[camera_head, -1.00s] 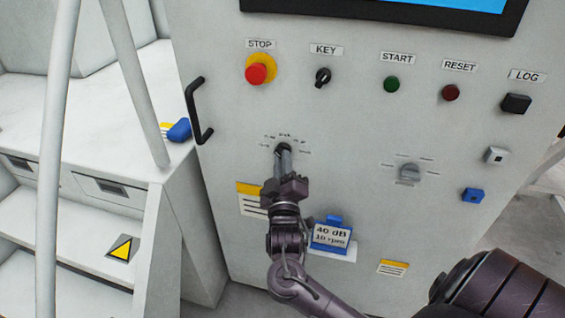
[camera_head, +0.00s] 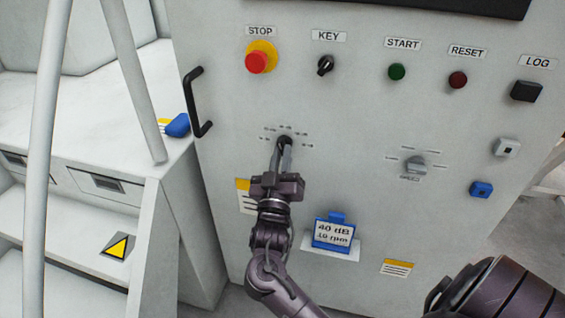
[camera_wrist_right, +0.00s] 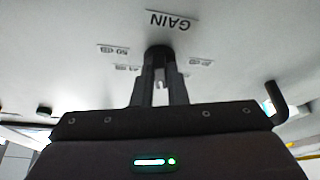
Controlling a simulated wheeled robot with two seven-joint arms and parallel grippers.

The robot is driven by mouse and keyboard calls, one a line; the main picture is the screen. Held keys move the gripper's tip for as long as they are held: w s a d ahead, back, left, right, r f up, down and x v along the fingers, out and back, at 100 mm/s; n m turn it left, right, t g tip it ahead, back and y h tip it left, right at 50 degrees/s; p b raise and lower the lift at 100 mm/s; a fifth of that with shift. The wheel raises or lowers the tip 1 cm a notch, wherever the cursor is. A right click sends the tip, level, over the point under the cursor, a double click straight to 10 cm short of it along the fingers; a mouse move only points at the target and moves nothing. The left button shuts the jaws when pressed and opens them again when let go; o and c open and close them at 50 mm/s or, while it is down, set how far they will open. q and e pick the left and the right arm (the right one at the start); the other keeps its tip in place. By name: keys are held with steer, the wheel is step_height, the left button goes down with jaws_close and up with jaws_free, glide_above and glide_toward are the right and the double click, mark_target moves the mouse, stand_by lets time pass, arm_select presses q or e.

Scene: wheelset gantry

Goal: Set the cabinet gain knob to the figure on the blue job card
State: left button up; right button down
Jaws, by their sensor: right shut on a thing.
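The gain knob (camera_head: 285,140) is a small dark knob on the cabinet front (camera_head: 225,110), ringed by small labels too small to read in the head view. My right gripper (camera_head: 282,150) is shut on it from below. In the right wrist view the knob (camera_wrist_right: 158,52) sits between the fingertips of my gripper (camera_wrist_right: 158,72), under an upside-down GAIN label (camera_wrist_right: 170,20). One label there seems to read 50 dB; the knob's pointer is hidden. The blue job card (camera_head: 333,233) reads 40 dB and 10 or 16 rpm, on a small ledge. My left gripper is not in view.
A second, grey knob (camera_head: 414,164) is to the right. The red STOP button (camera_head: 259,61), KEY switch (camera_head: 325,65), START button (camera_head: 397,71), RESET button (camera_head: 458,79) and LOG button (camera_head: 526,90) line the panel above. A black handle (camera_head: 197,103) stands out at the left edge.

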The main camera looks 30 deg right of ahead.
steer(key=m, duration=0.1)
steer(key=m+g+h+b, duration=0.1)
steer(key=m, duration=0.1)
steer(key=shift+w+a+f+h, duration=0.1)
steer(key=shift+f+h, duration=0.05)
steer(key=shift+h, duration=0.15)
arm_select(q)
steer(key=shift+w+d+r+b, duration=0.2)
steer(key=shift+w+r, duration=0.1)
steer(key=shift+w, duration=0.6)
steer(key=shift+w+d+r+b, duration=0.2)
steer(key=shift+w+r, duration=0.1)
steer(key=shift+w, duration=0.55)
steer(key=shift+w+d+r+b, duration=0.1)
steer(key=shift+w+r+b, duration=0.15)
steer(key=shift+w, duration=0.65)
arm_select(e)
steer(key=shift+m+g+h, duration=0.4)
steer(key=shift+m+g, duration=0.1)
steer(key=shift+m, duration=0.7)
steer(key=c, duration=1.4)
jaws_free()
steer(key=shift+c, duration=0.2)
